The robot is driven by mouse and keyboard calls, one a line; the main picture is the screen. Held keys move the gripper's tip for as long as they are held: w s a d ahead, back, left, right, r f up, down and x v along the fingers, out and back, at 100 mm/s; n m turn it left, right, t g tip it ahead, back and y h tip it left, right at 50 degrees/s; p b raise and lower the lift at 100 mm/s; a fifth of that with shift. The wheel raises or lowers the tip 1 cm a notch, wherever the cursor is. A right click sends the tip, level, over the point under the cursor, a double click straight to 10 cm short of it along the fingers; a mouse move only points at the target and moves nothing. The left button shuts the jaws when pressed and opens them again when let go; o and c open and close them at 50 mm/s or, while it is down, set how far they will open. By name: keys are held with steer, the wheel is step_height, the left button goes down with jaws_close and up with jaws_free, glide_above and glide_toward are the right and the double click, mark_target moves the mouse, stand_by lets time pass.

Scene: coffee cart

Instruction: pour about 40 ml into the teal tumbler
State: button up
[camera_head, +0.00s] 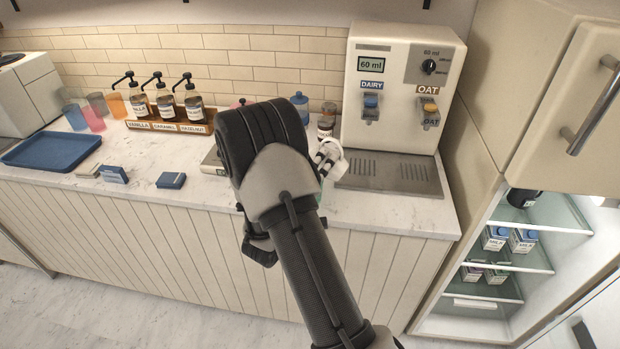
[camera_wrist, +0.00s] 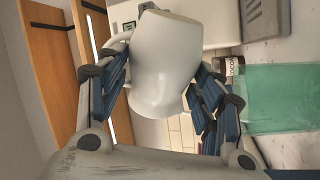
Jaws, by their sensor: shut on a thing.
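My gripper (camera_wrist: 164,98) is shut on a white pitcher (camera_wrist: 162,60), with a finger on either side of its body. In the head view the pitcher (camera_head: 335,162) shows only as a small white part beside my dark wrist, which hides the rest. The teal tumbler (camera_wrist: 280,98) is see-through and stands on the counter, on the right of the turned wrist view, apart from the pitcher's visible body. In the head view the tumbler is almost wholly hidden behind my arm. The inside of the pitcher and any liquid in the tumbler cannot be made out.
A milk dispenser (camera_head: 402,85) marked DAIRY and OAT stands to the right, its display reading 60 ml. Syrup pump bottles (camera_head: 167,108), coloured cups (camera_head: 95,105) and a blue tray (camera_head: 50,150) are to the left. The counter front between tray and arm holds small boxes (camera_head: 171,180).

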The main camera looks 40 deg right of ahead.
mark_target(331, 178)
steer(key=shift+s+d+r, duration=0.1)
steer(key=shift+s+r, duration=0.05)
steer(key=shift+s, duration=0.8)
steer(key=shift+s+d+n+p, duration=0.35)
steer(key=shift+s+n, duration=0.05)
steer(key=shift+s, duration=0.05)
steer(key=shift+r, duration=0.1)
steer(key=shift+s+d+r+n+t, duration=0.1)
steer(key=shift+n+t, duration=0.2)
stand_by(0.6)
